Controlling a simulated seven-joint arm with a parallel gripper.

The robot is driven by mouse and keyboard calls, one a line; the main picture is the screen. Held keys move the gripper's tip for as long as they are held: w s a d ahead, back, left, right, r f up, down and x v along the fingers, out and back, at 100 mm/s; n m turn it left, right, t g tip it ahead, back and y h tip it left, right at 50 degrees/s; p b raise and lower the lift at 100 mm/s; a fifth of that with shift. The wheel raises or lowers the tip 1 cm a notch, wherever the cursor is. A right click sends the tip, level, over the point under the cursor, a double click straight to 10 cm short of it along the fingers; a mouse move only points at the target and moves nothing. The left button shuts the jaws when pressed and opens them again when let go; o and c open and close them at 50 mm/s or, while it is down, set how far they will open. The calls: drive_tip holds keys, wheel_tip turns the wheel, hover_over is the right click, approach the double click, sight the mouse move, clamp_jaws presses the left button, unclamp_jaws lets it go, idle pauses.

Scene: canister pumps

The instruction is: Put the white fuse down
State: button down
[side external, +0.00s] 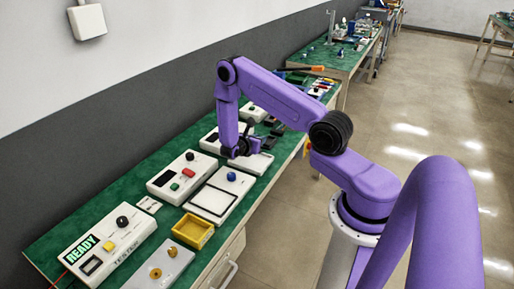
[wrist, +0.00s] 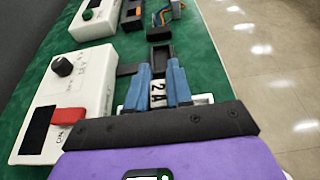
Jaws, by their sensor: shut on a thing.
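My gripper (wrist: 158,88) has blue fingers, shut on the white fuse (wrist: 157,95), which is marked "2A" and lies between them in the wrist view. In the side view my gripper (side external: 240,152) is low over the green bench, beside a white unit (side external: 262,162). The fuse cannot be made out there. A dark block with a recess (wrist: 160,56) lies just beyond the fingertips in the wrist view. Whether the fuse touches anything below is hidden.
A white box with a black knob and red switch (wrist: 68,115) stands left of my gripper. Nearer in the side view are a blue-knobbed white panel (side external: 220,195), a yellow tray (side external: 208,238) and a "READY" tester (side external: 125,250). The bench's right edge drops to open floor.

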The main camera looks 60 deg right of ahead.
drive_tip(key=shift+w+d+f, duration=0.2)
drive_tip(key=shift+w+f, duration=0.05)
drive_tip(key=shift+f, duration=0.15)
drive_tip(key=shift+w+f, duration=0.1)
drive_tip(key=shift+f, duration=1.5)
drive_tip(key=c, duration=1)
unclamp_jaws()
drive_tip(key=shift+f, duration=0.1)
